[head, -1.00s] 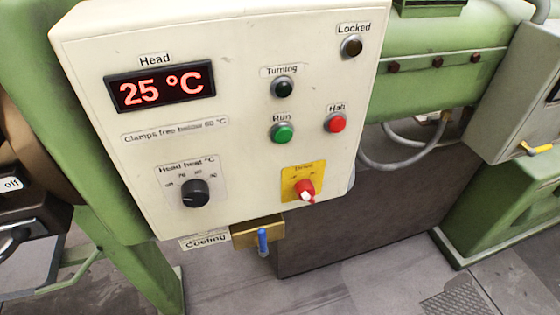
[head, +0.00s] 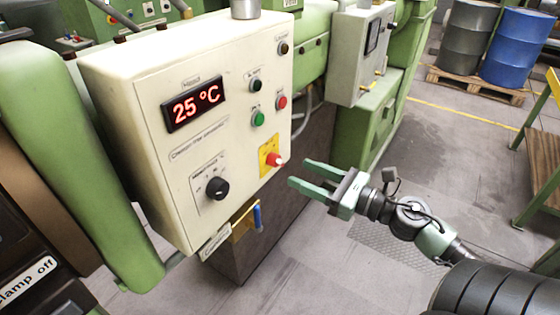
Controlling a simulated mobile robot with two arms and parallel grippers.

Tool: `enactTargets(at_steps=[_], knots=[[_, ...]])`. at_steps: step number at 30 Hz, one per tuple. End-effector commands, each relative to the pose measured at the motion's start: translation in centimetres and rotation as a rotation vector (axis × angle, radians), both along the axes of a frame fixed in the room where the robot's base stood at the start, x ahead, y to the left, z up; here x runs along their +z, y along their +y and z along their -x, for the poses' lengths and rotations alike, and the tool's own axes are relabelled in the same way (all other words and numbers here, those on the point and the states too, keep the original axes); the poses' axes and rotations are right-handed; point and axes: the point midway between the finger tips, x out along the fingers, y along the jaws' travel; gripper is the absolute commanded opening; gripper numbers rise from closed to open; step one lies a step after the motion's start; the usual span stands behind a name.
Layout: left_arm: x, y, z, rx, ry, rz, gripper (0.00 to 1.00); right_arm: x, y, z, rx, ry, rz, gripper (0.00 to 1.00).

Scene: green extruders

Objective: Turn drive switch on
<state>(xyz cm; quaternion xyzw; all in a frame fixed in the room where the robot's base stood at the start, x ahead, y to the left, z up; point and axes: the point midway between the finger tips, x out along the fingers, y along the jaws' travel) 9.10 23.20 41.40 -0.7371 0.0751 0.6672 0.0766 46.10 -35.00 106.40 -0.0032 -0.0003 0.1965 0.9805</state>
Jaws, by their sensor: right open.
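The drive switch (head: 274,160) is a red rotary knob with a pale handle on a yellow plate, at the lower right of the cream control panel (head: 150,100). Its label is too small to read now. My right gripper (head: 297,172) is open and empty. Its two green fingers point left towards the switch, a little right of it and apart from it as far as I can tell. My left gripper is not in view.
A black head heat knob (head: 217,188) and a green button (head: 258,118) are on the same panel. A blue-handled cooling valve (head: 257,217) sticks out below. A grey box (head: 350,60) stands behind.

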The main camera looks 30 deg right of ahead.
Motion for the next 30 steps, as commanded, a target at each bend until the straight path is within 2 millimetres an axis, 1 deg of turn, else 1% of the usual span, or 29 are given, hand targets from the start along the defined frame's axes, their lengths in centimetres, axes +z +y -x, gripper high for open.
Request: enactTargets(at_steps=[3,7,12,15,20,28,29,30], knots=[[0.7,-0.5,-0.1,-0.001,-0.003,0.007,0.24,0.4,0.6,-1.3,0.002,-0.005,0.001,0.52],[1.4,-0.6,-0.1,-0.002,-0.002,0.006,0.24,0.5,1.2,-3.2,0.000,-0.005,-0.002,0.52],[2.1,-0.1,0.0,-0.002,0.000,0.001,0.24,0.4,2.1,-5.2,-0.001,-0.003,-0.004,0.52],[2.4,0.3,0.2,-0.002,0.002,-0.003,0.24,0.3,2.4,-6.1,-0.002,-0.001,-0.005,0.52],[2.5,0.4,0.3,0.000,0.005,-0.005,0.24,0.1,2.7,-6.8,-0.003,0.000,-0.004,0.52],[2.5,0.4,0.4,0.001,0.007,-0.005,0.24,0.0,2.8,-6.8,-0.003,0.001,-0.005,0.52],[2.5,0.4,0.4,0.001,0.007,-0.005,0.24,0.0,2.8,-6.8,-0.003,0.001,-0.005,0.47],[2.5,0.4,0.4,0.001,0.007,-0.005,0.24,0.0,2.8,-6.8,-0.003,0.001,-0.005,0.35]])
